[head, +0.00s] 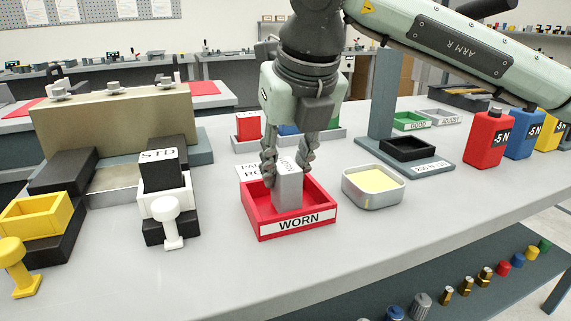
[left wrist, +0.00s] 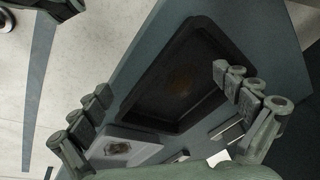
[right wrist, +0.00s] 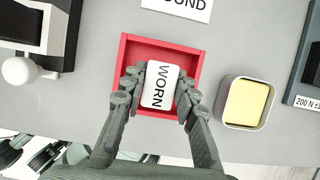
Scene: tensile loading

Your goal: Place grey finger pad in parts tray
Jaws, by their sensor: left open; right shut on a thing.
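A grey block (head: 288,192), likely the finger pad, is between the fingers of my right gripper (head: 288,158). In the right wrist view its white top (right wrist: 160,85) reads WORN, and my right gripper (right wrist: 157,84) is shut on its two sides. The block stands upright within the walls of a red tray (head: 297,226) labelled WORN. I cannot tell whether it touches the tray floor. My left gripper (left wrist: 162,83) is open and empty above a dark tray (left wrist: 178,80), and is out of the head view. I cannot tell which tray is the parts tray.
A metal tin with a yellow pad (head: 374,182) stands right of the red tray. A white-and-black STD fixture (head: 163,190) stands left. Behind are a black tray (head: 408,148) on a grey stand and a red block (head: 249,126).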

